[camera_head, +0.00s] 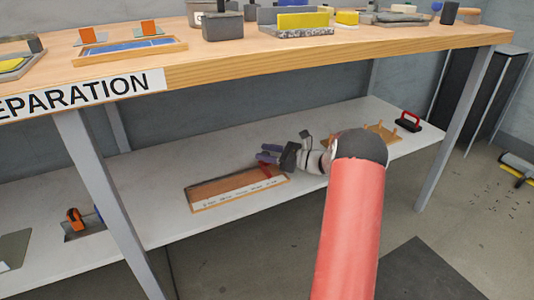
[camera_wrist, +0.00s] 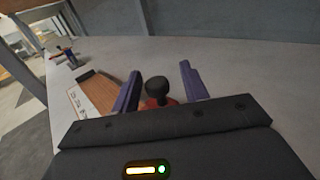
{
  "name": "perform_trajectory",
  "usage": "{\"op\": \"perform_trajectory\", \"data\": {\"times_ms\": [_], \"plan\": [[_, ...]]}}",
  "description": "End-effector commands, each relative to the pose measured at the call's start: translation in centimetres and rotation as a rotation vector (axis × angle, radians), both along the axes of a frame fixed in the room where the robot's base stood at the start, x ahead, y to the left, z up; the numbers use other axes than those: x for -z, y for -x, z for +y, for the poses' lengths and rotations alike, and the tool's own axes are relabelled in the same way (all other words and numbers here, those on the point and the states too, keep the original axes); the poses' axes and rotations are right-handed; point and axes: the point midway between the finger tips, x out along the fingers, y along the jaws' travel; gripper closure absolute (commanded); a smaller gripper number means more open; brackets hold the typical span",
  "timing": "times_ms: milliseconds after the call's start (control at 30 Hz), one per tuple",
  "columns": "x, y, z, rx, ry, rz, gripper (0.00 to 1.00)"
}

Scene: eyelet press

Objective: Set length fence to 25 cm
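The length gauge is a wooden board (camera_head: 215,191) with a pale marked scale (camera_head: 215,202) along its front edge, lying on the white lower shelf. Its red fence (camera_head: 266,171) sits near the board's right end, partly hidden by my gripper in the head view. In the wrist view the board (camera_wrist: 112,92) runs away to the upper left, and the fence's black round knob (camera_wrist: 157,90) stands between my fingers. My gripper (camera_wrist: 160,88) is open, with a purple finger on each side of the knob and visible gaps. The scale numbers are too small to read.
The workbench top (camera_head: 350,44) overhangs the shelf (camera_head: 160,170). A bench leg (camera_head: 105,195) stands left of the board. An orange-handled tool (camera_head: 75,216) lies at left; a pegged wooden board (camera_head: 382,132) and red-handled item (camera_head: 408,121) lie at right. The shelf behind the gauge is clear.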

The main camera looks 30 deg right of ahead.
Motion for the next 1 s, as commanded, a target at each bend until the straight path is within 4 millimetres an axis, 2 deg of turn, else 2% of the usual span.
{"op": "perform_trajectory", "data": {"times_ms": [167,600,1000], "plan": [[0.0,0.3,-0.3,0.000,-0.001,-0.001,0.56],[0.0,5.0,-5.0,0.002,0.000,0.000,0.56],[0.0,5.6,-5.6,0.001,0.000,0.000,0.56]]}}
